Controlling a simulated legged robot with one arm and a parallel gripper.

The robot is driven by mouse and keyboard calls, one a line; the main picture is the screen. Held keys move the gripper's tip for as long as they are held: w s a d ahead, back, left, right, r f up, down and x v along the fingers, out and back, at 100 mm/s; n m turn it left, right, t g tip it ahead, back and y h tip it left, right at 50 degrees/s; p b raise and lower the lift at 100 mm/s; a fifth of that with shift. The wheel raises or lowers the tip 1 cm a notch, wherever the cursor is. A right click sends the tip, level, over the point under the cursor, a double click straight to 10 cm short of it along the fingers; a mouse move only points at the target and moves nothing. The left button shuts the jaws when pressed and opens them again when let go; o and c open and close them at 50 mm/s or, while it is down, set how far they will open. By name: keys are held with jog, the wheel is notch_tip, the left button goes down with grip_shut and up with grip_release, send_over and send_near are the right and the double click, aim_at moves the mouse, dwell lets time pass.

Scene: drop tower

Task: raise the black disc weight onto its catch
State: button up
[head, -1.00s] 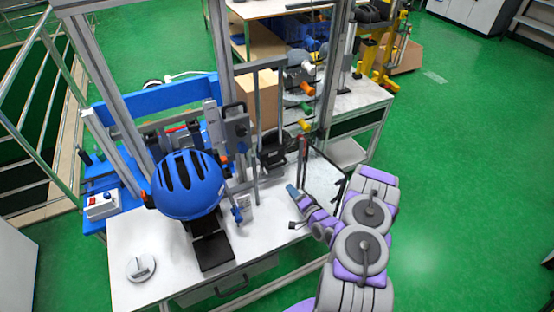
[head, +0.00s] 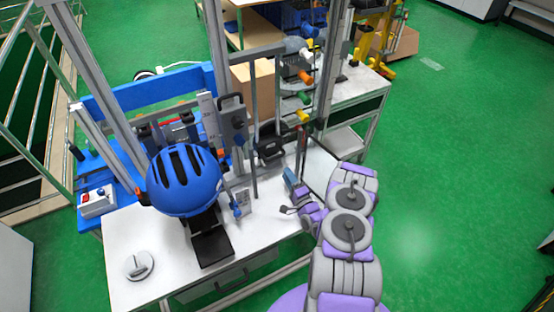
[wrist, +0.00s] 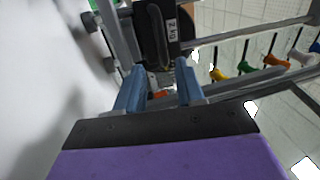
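The black disc weight (head: 271,149) hangs low on an upright rail at the right part of the white bench, in the head view. In the wrist view a black body with a "2 kg" label (wrist: 155,32) lies just beyond my fingertips. My gripper (wrist: 160,68) has two blue fingers spread apart with nothing clearly between them. In the head view my gripper (head: 289,178) is just right of and in front of the weight, apparently apart from it. I cannot make out the catch.
A blue helmet (head: 184,181) sits over a black base on the bench (head: 150,243), left of the weight. Metal uprights (head: 327,70) frame the rig. Coloured knobs (head: 303,97) stand behind my gripper. Green floor (head: 440,200) is clear on the right.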

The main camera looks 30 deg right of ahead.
aim_at(277, 157)
jog(key=w, duration=0.3)
jog(key=w+r+b, duration=0.1)
jog(key=w, duration=0.2)
jog(key=w+r+b, duration=0.1)
jog(key=w, duration=0.2)
jog(key=shift+w+a, duration=0.2)
jog(key=shift+w, duration=0.15)
jog(key=shift+c, duration=0.4)
grip_shut()
jog(key=shift+f, duration=0.1)
